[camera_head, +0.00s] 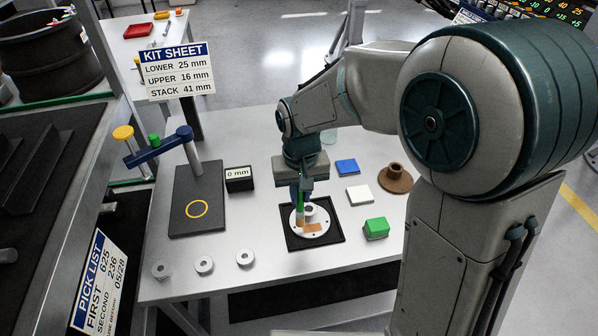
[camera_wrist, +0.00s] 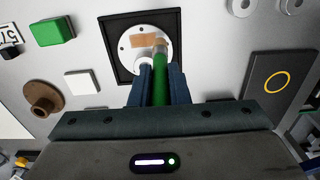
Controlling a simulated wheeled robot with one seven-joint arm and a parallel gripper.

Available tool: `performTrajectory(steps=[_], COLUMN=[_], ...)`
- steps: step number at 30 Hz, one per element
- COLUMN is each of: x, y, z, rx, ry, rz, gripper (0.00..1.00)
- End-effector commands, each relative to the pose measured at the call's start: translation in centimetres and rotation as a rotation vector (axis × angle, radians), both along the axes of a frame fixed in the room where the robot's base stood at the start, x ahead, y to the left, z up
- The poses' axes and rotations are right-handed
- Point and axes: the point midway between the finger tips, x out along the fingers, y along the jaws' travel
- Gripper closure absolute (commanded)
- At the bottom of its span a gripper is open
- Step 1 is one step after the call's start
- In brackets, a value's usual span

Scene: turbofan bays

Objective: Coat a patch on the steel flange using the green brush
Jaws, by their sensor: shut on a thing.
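The steel flange (camera_head: 324,215) is a pale round disc with a raised hub and small holes. It lies flat in a black square tray (camera_head: 292,240); it also shows in the wrist view (camera_wrist: 126,52). A copper-brown rectangular patch (camera_wrist: 145,41) covers part of its face, on the near side in the head view (camera_head: 313,227). My gripper (camera_head: 300,195) is shut on the green brush (camera_wrist: 160,88), which points down at the flange. The brush's pale tip (camera_wrist: 160,46) appears at the flange beside the patch and hub. I cannot tell whether it touches.
Right of the tray are a green block (camera_head: 376,228), a white square (camera_head: 360,194), a blue square (camera_head: 347,166) and a brown flanged part (camera_head: 394,178). Left are a black press stand (camera_head: 200,215) and a 0 mm box (camera_head: 239,178). Several grey rings (camera_head: 204,265) lie along the front edge.

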Motion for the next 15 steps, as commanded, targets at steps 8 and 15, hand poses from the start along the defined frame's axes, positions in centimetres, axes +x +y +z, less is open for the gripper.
performTrajectory(steps=[8, 15], x=[0.1, 0.1], y=[-0.1, -0.1], z=[2.9, 4.9], rx=[0.0, 0.0], ry=[-0.001, -0.001], rz=[-0.001, -0.003], gripper=[1.0, 1.0])
